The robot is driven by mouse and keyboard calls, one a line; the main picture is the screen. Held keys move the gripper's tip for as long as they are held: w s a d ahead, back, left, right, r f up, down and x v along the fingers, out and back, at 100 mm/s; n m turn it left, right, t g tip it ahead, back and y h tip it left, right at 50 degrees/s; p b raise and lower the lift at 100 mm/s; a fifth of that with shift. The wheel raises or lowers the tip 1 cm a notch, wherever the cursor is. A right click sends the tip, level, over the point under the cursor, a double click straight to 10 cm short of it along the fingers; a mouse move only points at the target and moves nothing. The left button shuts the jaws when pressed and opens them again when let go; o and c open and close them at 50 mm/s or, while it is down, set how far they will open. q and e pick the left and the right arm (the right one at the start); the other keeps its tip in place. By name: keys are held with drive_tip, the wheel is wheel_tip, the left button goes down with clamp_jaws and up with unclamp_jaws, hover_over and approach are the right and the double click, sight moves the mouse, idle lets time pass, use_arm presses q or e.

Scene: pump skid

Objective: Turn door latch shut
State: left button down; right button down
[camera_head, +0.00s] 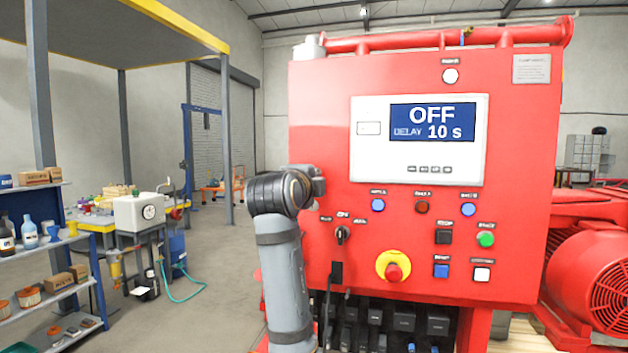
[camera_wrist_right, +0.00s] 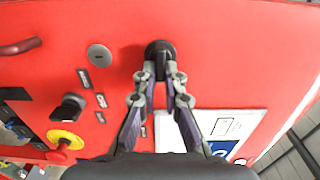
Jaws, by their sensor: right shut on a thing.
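The door latch is a black round knob (camera_wrist_right: 160,48) with a narrow grip, on the red panel door at the top middle of the right wrist view. My right gripper (camera_wrist_right: 162,80) has its two fingers closed on the latch's grip, from both sides. In the head view my right arm rises in front of the panel's left part, its wrist at the door (camera_head: 425,230); the wrist hides the latch and most of the gripper (camera_head: 319,183). My left gripper is in neither view.
A round metal lock (camera_wrist_right: 99,55) sits beside the latch. A black selector switch (camera_head: 342,234) and yellow-red emergency stop (camera_head: 393,267) are on the door below the display (camera_head: 432,120). A red motor (camera_head: 595,270) stands at right. The floor at left is partly clear (camera_head: 215,300).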

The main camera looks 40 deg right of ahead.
drive_tip(key=shift+r, duration=0.15)
drive_tip(key=c, duration=1.6)
unclamp_jaws()
drive_tip(key=shift+c, duration=0.2)
drive_tip(key=shift+o, duration=1)
drive_tip(key=shift+w, duration=0.1)
drive_tip(key=v, duration=0.7)
